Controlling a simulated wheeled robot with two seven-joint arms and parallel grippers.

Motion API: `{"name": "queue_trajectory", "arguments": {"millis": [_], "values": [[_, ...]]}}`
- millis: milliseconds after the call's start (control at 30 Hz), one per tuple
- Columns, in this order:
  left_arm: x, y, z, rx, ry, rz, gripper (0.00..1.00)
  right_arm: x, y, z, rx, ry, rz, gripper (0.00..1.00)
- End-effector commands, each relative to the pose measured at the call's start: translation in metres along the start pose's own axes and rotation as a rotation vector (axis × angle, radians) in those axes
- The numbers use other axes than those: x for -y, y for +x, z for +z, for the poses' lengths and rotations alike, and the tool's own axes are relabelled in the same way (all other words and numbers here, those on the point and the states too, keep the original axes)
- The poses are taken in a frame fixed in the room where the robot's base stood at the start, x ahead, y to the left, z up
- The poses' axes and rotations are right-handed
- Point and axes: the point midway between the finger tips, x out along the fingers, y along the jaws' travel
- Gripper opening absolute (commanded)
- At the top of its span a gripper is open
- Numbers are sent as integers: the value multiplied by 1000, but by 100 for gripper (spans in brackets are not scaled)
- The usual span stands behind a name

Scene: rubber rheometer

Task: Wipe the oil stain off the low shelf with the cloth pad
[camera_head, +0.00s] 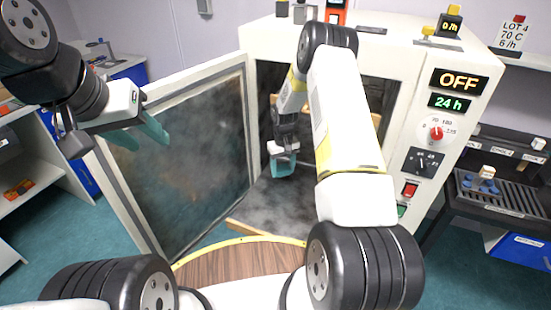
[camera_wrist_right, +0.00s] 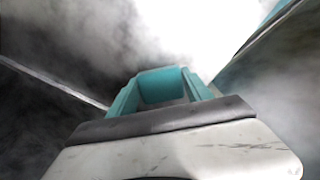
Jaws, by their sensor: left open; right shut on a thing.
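My right gripper (camera_head: 283,168) is inside the open cabinet, low over a dark grey shelf surface (camera_head: 268,208). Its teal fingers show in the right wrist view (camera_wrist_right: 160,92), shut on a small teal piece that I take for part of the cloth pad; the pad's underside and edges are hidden. I cannot tell whether the pad touches the shelf. Haze covers the shelf, and I cannot make out the oil stain. My left gripper (camera_head: 146,136) is open and empty, in front of the open door at the left.
The cabinet door (camera_head: 180,150) stands swung open to the left. The cabinet front (camera_head: 425,120) has a dial, switches and an OFF display. A rack (camera_head: 500,195) stands at the right, and white shelves (camera_head: 30,180) at the left. Smoke-like haze fills the opening.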

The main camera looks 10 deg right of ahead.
Motion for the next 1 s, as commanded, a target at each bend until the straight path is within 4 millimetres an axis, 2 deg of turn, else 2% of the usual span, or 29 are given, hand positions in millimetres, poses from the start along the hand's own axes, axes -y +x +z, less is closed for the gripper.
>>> {"name": "queue_trajectory", "arguments": {"millis": [300,900,1000], "values": [[0,0,0,0,0,0,43,3,-28,-2,-2,0,0,7],[0,0,0,0,0,0,43,3,-31,-1,-1,1,0,7],[0,0,0,0,0,0,43,5,-39,3,-3,9,0,7]]}}
